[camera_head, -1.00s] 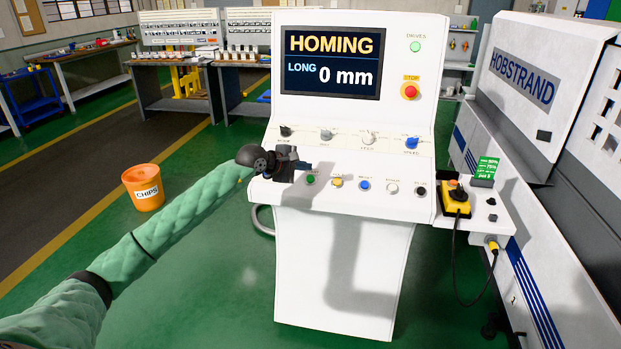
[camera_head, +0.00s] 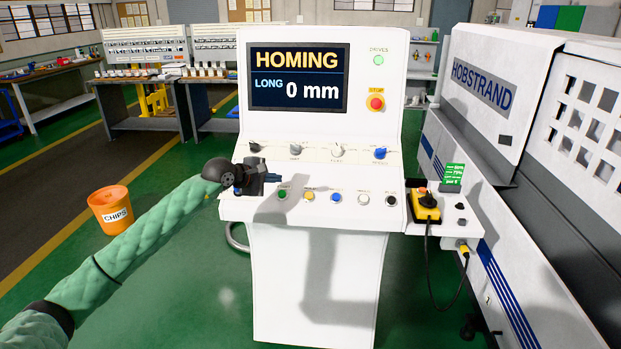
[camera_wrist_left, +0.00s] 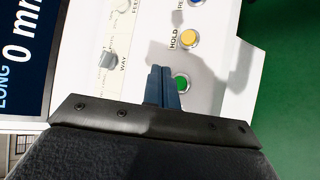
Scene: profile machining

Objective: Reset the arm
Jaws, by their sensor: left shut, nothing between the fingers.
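My left gripper (camera_head: 272,178) is over the left part of the white console's sloped button panel (camera_head: 310,212), near the green button (camera_head: 282,194). In the left wrist view its two blue-grey fingers (camera_wrist_left: 164,84) are together, with nothing between them. They overlap the edge of the green button (camera_wrist_left: 181,82) in that view; I cannot tell whether they touch it. The yellow HOLD button (camera_wrist_left: 190,38) is beside it. The console screen (camera_head: 298,78) reads HOMING, LONG 0 mm. My right gripper is not in view.
A row of knobs (camera_head: 337,150) runs above the buttons. A red stop button (camera_head: 376,103) is at upper right. A yellow pendant (camera_head: 425,207) sits on the right-hand shelf beside the HOBSTRAND machine (camera_head: 482,95). An orange chips bucket (camera_head: 110,210) stands on open floor left.

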